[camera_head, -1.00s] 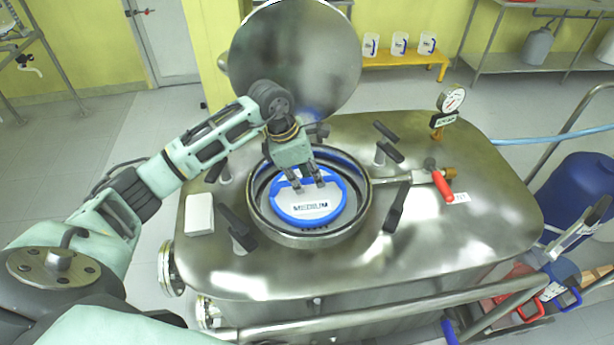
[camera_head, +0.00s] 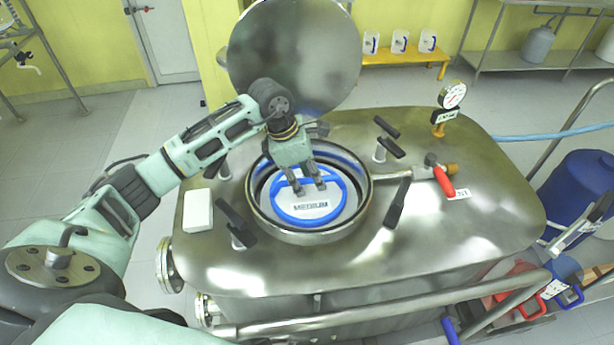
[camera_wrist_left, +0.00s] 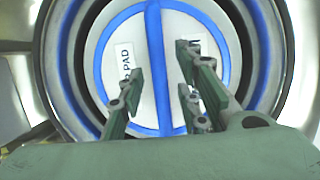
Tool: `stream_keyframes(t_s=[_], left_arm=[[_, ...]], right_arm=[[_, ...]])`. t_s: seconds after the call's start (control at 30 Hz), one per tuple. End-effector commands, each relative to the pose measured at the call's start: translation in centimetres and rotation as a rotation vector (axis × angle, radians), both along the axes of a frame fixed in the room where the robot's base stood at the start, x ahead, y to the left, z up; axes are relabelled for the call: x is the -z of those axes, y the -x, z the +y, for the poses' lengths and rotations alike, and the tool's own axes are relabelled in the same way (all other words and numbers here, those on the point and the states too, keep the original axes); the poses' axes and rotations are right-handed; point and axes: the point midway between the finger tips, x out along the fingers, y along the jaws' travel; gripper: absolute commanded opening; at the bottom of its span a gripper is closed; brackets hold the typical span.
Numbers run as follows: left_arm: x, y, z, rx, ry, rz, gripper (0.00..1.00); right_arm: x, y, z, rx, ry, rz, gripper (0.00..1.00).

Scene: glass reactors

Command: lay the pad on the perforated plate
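The pad (camera_head: 322,211) is a white disc with a blue rim and a blue bar across it, lettered "MEDIUM". It lies level inside the round steel opening (camera_head: 365,190) of the vessel. The left wrist view also shows the pad (camera_wrist_left: 140,65), with a "PAD" label. My left gripper (camera_head: 308,189) points down over the pad. The perforated plate is hidden under the pad. My right gripper is not in view.
The round lid (camera_head: 293,55) stands raised behind the opening. Black-handled clamps (camera_head: 397,203) surround the rim. A red-handled valve (camera_head: 440,180), a gauge (camera_head: 452,95) and a white block (camera_head: 198,210) are on the vessel top. A steel rail (camera_head: 390,308) runs along the front.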

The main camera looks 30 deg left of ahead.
Motion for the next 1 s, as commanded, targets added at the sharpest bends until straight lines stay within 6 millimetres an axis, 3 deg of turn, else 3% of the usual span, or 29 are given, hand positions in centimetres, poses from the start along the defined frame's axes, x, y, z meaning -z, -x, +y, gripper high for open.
stream_keyframes(t_s=[0.17, 0.33, 0.37, 0.7, 1.0], left_arm=[[-0.3, 0.0, 0.0, 0.000, 0.000, 0.000, 0.32], [-1.9, 0.0, 0.0, 0.000, 0.001, -0.001, 0.32], [-2.1, 0.0, 0.3, 0.000, -0.001, -0.004, 0.32], [-9.4, 1.4, 2.1, -0.001, -0.001, -0.005, 0.32], [-12.5, 2.1, 2.8, 0.000, -0.001, -0.001, 0.32]], right_arm=[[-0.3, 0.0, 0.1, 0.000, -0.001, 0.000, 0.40], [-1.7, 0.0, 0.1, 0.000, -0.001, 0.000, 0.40], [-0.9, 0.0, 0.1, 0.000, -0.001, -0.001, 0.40], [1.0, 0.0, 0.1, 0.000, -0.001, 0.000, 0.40], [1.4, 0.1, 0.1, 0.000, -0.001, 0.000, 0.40]])
